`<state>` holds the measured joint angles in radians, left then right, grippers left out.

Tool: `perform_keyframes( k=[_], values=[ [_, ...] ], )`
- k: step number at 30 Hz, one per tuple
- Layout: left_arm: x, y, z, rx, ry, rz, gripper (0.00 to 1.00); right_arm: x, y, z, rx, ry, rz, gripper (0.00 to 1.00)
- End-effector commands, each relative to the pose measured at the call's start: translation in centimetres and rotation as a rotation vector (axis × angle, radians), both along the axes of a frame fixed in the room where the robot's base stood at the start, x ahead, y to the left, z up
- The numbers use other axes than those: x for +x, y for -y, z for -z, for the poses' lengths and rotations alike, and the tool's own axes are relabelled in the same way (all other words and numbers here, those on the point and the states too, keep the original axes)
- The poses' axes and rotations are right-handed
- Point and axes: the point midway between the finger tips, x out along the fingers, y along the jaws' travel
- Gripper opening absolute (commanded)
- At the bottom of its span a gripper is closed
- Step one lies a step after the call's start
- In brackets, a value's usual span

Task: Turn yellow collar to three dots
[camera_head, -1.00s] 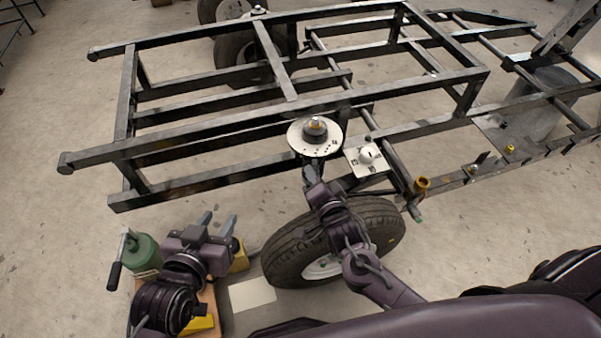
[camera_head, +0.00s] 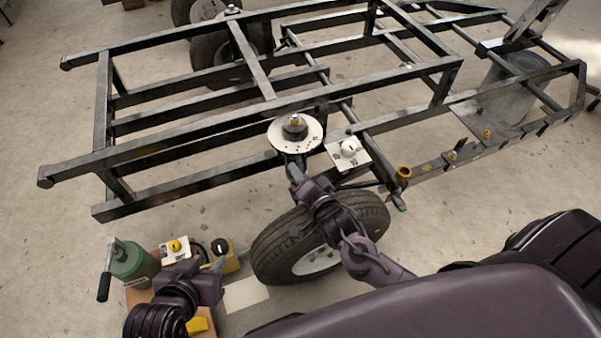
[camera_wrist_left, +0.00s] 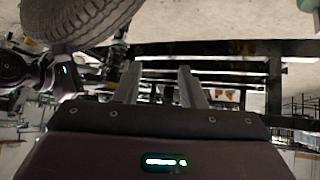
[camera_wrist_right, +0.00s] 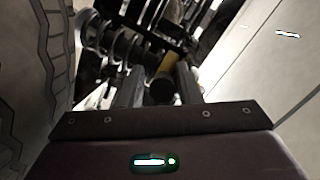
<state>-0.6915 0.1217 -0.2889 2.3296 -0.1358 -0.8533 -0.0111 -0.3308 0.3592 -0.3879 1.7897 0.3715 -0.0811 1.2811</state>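A pale disc with dark dot marks (camera_head: 281,138) sits at the frame's near side, above the wheel. A dark knob with a small yellow mark (camera_head: 295,121) stands at its centre. In the right wrist view a yellow band (camera_wrist_right: 172,64) on a black-ended rod, perhaps part of the yellow collar, lies between the fingers of my right gripper (camera_wrist_right: 160,84). These fingers look open, with a gap on the left side. In the head view this gripper (camera_head: 296,172) is just below the disc. My left gripper (camera_head: 216,262) is open and empty, low at the left (camera_wrist_left: 158,84).
A green canister (camera_head: 132,262), a yellow box (camera_head: 231,258) and a yellow-button panel (camera_head: 175,246) surround my left gripper.

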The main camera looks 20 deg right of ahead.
Motion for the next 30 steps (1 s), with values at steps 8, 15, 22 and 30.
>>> perform_keyframes(
  k=[8,15,22,30],
  values=[
    [0.0,0.0,0.0,0.000,0.000,0.000,0.36,0.1,0.0,-0.2,0.000,0.004,0.001,0.41],
    [-0.9,-0.2,0.7,0.019,-0.050,0.005,0.36,-0.6,0.1,-0.4,0.000,0.003,0.001,0.41],
    [-4.2,-1.3,3.0,0.092,-0.224,0.018,0.36,-3.3,0.2,-1.0,0.002,0.000,0.001,0.41],
    [-4.4,-2.4,3.0,0.126,-0.277,0.001,0.36,-7.0,0.5,-1.7,0.000,0.002,0.001,0.41]
  ],
)
